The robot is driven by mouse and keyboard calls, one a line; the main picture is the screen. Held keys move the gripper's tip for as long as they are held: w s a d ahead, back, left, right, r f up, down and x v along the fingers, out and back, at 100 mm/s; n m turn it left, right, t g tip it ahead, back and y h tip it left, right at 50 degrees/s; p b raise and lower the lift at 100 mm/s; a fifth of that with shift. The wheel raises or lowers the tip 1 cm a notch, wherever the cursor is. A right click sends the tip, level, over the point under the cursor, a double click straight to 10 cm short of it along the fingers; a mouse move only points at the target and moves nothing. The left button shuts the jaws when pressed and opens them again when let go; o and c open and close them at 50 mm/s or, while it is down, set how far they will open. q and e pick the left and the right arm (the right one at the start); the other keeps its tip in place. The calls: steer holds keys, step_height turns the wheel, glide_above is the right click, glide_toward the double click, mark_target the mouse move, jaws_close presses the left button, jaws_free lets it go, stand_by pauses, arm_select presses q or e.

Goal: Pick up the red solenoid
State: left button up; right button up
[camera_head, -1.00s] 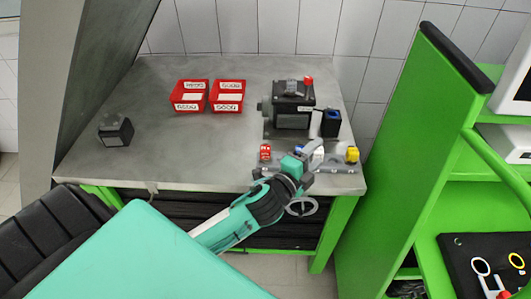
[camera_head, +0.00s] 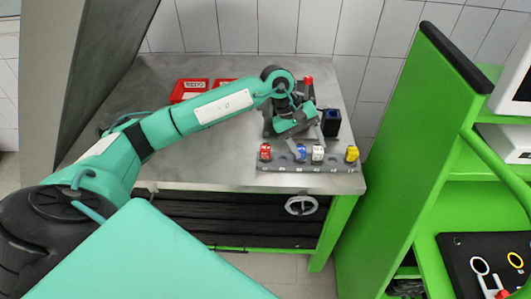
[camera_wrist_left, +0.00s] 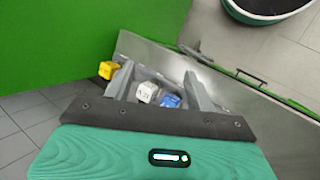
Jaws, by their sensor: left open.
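The red solenoid (camera_head: 265,152) stands at the left end of a grey rack (camera_head: 290,167) near the table's front edge. A blue solenoid (camera_head: 300,152), a white one (camera_head: 317,153) and a yellow one (camera_head: 352,153) stand to its right. My left gripper (camera_head: 290,140) is above and behind the rack, right of the red solenoid, and holds nothing. In the left wrist view its open fingers (camera_wrist_left: 160,88) frame the white (camera_wrist_left: 147,92) and blue (camera_wrist_left: 170,101) solenoids, with yellow (camera_wrist_left: 106,70) outside. The red one does not show there. My right gripper is out of view.
A dark pump unit with a red knob (camera_head: 308,80) stands behind the gripper, partly hidden by my arm. A black-and-blue block (camera_head: 331,122) is beside it. Red bins (camera_head: 188,88) at the back are partly covered by my arm. The front left tabletop is clear.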

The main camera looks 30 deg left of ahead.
arm_select(q)
steer(key=w+a+r+m+y, duration=0.1)
steer(key=a+r+m+y, duration=0.15)
steer(key=a+y, duration=0.75)
steer(key=h+p, duration=0.3)
steer(key=h, duration=0.1)
glide_above(265, 147)
steer(key=shift+n+g, duration=0.4)
steer(key=shift+n, duration=0.05)
step_height(265, 147, down, 7)
steer(key=shift+w+r, duration=0.1)
steer(key=shift+r, duration=0.1)
steer(key=shift+f, duration=0.65)
steer(key=shift+f+p, duration=0.45)
steer(key=shift+p, duration=0.2)
step_height(265, 147, down, 4)
steer(key=shift+r+p, duration=0.1)
steer(key=shift+p, duration=1.05)
steer(key=shift+f, duration=0.3)
steer(key=c, duration=0.9)
